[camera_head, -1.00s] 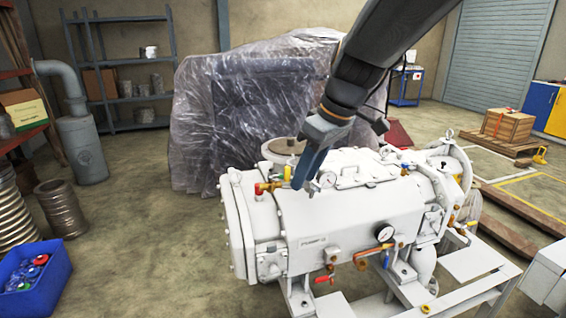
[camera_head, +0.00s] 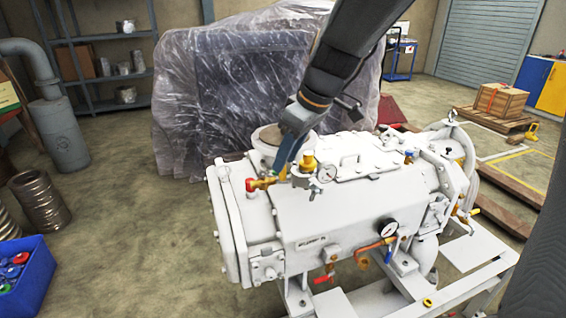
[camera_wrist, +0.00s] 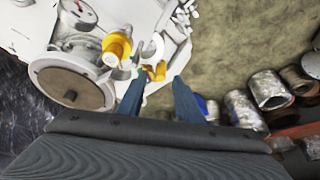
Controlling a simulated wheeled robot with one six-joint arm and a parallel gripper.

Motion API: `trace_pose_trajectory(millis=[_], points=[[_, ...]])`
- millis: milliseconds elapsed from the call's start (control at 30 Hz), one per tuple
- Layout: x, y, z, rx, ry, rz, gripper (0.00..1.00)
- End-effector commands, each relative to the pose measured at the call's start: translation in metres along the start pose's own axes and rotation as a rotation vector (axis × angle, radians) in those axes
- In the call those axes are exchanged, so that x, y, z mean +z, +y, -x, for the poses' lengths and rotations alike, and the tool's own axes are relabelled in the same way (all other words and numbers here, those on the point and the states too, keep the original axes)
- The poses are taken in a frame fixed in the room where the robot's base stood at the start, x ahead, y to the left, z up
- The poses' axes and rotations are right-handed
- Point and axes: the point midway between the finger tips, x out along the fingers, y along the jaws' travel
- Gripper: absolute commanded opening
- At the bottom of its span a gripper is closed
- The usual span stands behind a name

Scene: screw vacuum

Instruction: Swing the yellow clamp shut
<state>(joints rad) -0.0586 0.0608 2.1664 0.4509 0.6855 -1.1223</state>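A small yellow piece that looks like the clamp (camera_wrist: 157,71) shows in the wrist view between and just beyond my two blue fingertips. In the head view a bit of yellow (camera_head: 283,173) shows right below my gripper (camera_head: 282,168). In the wrist view my gripper (camera_wrist: 160,79) is open, with a clear gap between the fingers. I cannot tell whether a finger touches the clamp, nor how far the clamp stands open. A round yellow knob (camera_head: 308,162) stands just right of the fingers, and it also shows in the wrist view (camera_wrist: 117,46).
The white pump (camera_head: 340,215) fills the middle. A red-tipped brass valve (camera_head: 258,184) is left of my fingers, and a dial gauge (camera_head: 327,173) is to the right. A round flange (camera_wrist: 75,88) is close by. A plastic-wrapped machine (camera_head: 240,90) stands behind.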

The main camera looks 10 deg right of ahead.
Motion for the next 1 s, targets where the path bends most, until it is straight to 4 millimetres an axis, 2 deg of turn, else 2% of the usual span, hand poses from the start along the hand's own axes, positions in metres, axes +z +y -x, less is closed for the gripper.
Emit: trace_pose_trajectory(millis=[100, 233, 567, 600, 800, 1000], points=[[0.000, -0.001, -0.017, -0.002, -0.002, 0.001, 0.33], [0.000, 0.000, -0.028, -0.001, -0.001, -0.001, 0.33], [0.001, 0.001, -0.032, 0.002, 0.000, -0.004, 0.33], [0.001, 0.001, -0.032, 0.002, 0.000, -0.004, 0.31], [0.001, 0.001, -0.032, 0.002, 0.000, -0.004, 0.00], [0.001, 0.001, -0.032, 0.002, 0.000, -0.003, 0.00]])
